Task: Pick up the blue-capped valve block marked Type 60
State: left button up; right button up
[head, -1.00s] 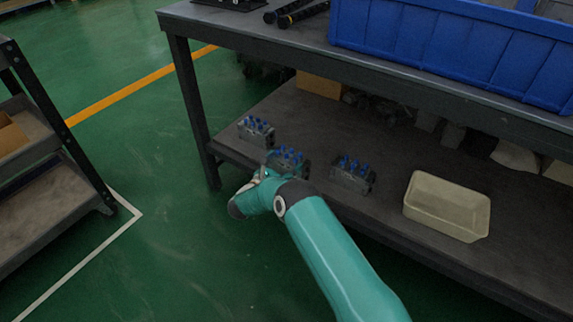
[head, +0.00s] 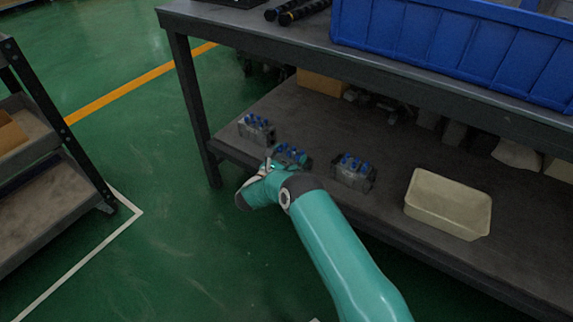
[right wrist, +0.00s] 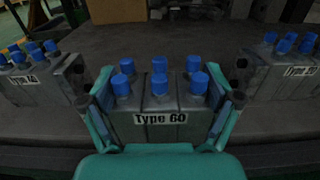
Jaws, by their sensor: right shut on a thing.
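The Type 60 valve block (right wrist: 160,118) is grey with several blue caps and a white label, centred in the right wrist view. In the head view the same block (head: 292,156) is the middle of three on the lower shelf, partly hidden by my right gripper (head: 272,168). My right gripper also shows in the right wrist view (right wrist: 162,108), with one finger against each side of the block; it is shut on it. The block looks upright; I cannot tell whether it touches the shelf. My left gripper is out of view.
Similar blue-capped blocks stand at left (head: 257,130) and right (head: 354,172). A beige tray (head: 420,213) sits on the lower shelf (head: 330,120) further right. The upper tabletop edge (head: 400,78) and a table leg (head: 193,110) bound the space. A blue crate (head: 450,45) stands above.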

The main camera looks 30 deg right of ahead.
jog(key=shift+r, duration=0.25)
